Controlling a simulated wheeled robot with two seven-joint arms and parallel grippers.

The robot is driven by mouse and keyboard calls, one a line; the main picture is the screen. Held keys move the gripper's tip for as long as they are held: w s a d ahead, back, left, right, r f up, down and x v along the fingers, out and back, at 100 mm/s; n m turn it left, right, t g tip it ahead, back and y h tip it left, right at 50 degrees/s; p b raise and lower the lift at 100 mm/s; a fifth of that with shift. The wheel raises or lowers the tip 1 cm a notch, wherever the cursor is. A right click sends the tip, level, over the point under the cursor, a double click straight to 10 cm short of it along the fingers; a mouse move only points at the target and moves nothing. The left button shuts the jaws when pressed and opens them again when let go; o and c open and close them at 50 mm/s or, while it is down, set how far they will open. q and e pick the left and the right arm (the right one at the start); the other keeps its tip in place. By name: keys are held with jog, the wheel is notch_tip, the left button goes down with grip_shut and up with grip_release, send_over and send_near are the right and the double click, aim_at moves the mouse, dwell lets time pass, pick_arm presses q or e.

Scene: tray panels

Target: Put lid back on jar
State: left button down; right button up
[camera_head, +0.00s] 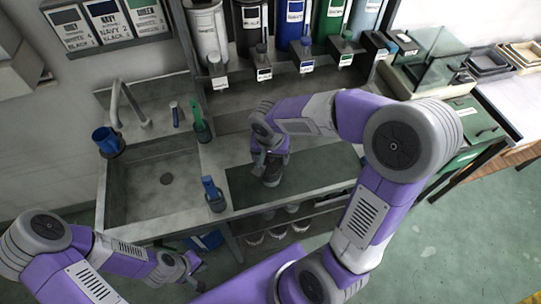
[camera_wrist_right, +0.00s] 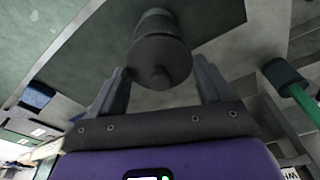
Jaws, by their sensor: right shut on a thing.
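The dark jar (camera_head: 271,178) stands on the dark mat on the counter, below my right gripper (camera_head: 262,158). In the right wrist view the jar (camera_wrist_right: 155,22) lies beyond a round dark lid (camera_wrist_right: 160,62) with a small knob. The fingers of my right gripper (camera_wrist_right: 162,88) are on both sides of the lid, shut on it. The lid lines up with the jar; I cannot tell whether it is fully seated. My left gripper (camera_head: 195,270) is low at the front left, away from the jar, its opening unclear.
A sink (camera_head: 150,190) with a blue cup (camera_head: 106,140) on its edge lies left. A green-handled tool (camera_head: 200,125) and a blue-topped item (camera_head: 213,193) stand between sink and mat (camera_head: 318,172). Large bottles (camera_head: 290,25) line the back. The mat's right part is clear.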

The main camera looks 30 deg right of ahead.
dwell(0.4)
jog(key=o, duration=0.9)
jog(key=shift+o, duration=0.2)
jog(key=shift+r, duration=0.1)
jog(key=shift+r+p, duration=2.45)
jog(key=shift+r, duration=1)
grip_shut()
